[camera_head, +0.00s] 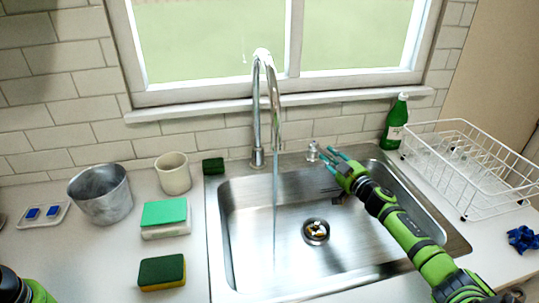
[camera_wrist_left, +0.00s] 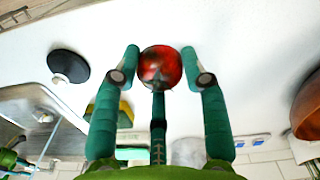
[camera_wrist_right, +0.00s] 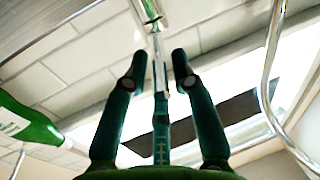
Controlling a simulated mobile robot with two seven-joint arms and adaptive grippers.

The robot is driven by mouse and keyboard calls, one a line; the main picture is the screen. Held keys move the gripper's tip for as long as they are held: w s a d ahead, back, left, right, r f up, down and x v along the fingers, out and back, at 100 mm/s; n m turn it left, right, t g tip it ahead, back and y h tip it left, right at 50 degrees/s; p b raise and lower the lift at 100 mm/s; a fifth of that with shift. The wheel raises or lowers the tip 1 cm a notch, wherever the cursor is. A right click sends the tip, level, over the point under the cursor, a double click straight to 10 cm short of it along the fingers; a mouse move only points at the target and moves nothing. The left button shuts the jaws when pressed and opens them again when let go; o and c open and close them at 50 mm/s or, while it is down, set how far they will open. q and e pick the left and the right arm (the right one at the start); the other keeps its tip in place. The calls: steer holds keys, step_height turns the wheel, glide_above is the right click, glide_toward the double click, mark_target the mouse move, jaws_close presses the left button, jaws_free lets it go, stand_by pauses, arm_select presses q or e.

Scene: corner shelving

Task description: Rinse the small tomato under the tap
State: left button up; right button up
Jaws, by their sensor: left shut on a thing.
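The small red tomato (camera_wrist_left: 160,67) shows in the left wrist view between the fingers of my left gripper (camera_wrist_left: 160,65), which is shut on it above the white counter. The tomato is out of the head view. The chrome tap (camera_head: 262,65) stands behind the sink (camera_head: 225,225), and a thin stream of water (camera_head: 275,205) runs from its spout into the basin. My right gripper (camera_head: 330,158) is at the sink's back edge, beside the small tap handle (camera_head: 313,150). Its fingers (camera_wrist_right: 160,62) are apart, with chrome beyond the tips in the right wrist view.
A green bottle (camera_head: 395,122) and white dish rack (camera_head: 470,170) stand at the right. A metal pot (camera_head: 102,195), beige cup (camera_head: 173,173), green-topped box (camera_head: 165,218) and sponge (camera_head: 162,272) occupy the left counter. A dark lid (camera_wrist_left: 68,66) lies on the counter. The drain (camera_head: 316,231) is mid-basin.

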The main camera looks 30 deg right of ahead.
steer(key=shift+f, duration=0.1)
steer(key=shift+s+f, duration=0.1)
steer(key=shift+s, duration=0.45)
steer(key=s+a, duration=0.1)
steer(key=s, duration=1)
steer(key=shift+r, duration=0.2)
